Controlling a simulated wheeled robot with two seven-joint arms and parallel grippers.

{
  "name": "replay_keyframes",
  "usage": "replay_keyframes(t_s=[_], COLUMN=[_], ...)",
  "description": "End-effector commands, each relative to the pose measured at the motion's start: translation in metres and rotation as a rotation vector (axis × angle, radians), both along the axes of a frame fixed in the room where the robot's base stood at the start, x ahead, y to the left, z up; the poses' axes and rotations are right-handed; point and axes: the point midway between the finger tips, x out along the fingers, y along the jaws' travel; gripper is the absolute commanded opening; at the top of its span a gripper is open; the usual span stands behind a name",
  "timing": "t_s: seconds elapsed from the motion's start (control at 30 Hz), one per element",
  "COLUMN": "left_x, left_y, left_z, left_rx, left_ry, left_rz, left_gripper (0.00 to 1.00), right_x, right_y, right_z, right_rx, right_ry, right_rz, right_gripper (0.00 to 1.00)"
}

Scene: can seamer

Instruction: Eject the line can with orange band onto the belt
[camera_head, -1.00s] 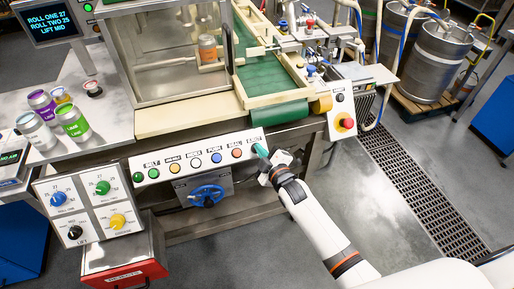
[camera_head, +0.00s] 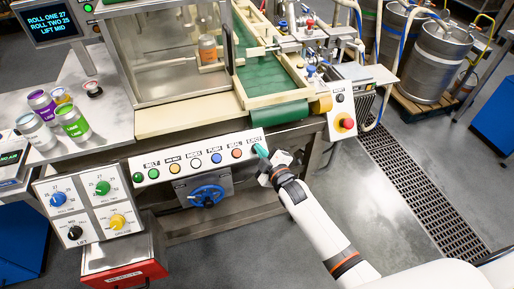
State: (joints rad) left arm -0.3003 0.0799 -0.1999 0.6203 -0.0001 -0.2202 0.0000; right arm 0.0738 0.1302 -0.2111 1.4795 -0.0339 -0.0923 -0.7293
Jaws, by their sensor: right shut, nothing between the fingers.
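The can with the orange band (camera_head: 208,49) stands upright inside the clear-walled seamer chamber, left of the green belt (camera_head: 262,78). The button panel (camera_head: 198,159) below has a row of coloured buttons, with the EJECT label (camera_head: 254,140) at its right end. My right gripper (camera_head: 261,151) is shut and empty, its teal fingertips at the right end of the panel just below that label. The fingertips cover the button there, and I cannot tell whether they press it. My left gripper is not in view.
Several cans, purple (camera_head: 42,104) and green-banded (camera_head: 73,122) among them, stand on the steel table at left. A dial panel (camera_head: 88,208) and a red rejects box (camera_head: 124,262) are at lower left. A red stop button (camera_head: 346,123) is right of the belt.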

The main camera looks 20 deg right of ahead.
Motion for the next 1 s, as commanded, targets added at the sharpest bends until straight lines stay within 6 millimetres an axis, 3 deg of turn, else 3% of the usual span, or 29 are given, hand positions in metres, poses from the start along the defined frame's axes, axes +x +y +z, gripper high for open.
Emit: replay_keyframes(t_s=[1.0], left_x=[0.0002], left_y=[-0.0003], left_z=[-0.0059], left_rx=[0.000], left_ry=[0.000], left_rz=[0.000], left_gripper=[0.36], right_x=[0.0051], right_y=[0.0002], right_z=[-0.0064], right_rx=[0.000], right_ry=[0.000], right_rz=[0.000], right_gripper=[0.00])
